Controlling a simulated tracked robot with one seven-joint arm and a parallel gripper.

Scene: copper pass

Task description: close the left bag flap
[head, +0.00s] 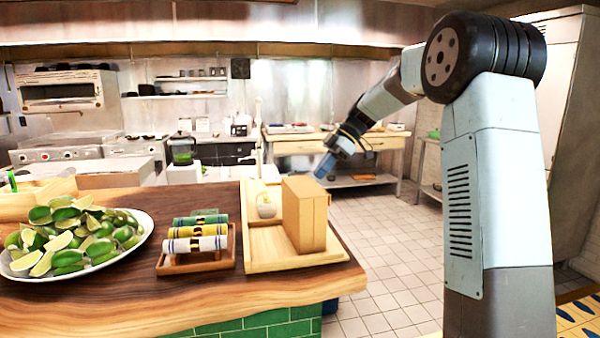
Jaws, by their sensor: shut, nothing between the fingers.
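A brown box-like paper bag (313,218) stands upright on a light wooden tray at the right end of the counter. I cannot clearly make out a separate left flap or whether one is open. My gripper (323,171) is shut and empty. It points down and left, just above and to the right of the bag's top edge in the picture. I cannot tell its depth relative to the bag, and no contact is visible.
The wooden tray (262,262) also holds a pale rounded item (266,207) left of the bag. A rack of rolled cloths (198,240) and a platter of limes (75,238) stand farther left. Tiled floor is open beyond the counter's right edge.

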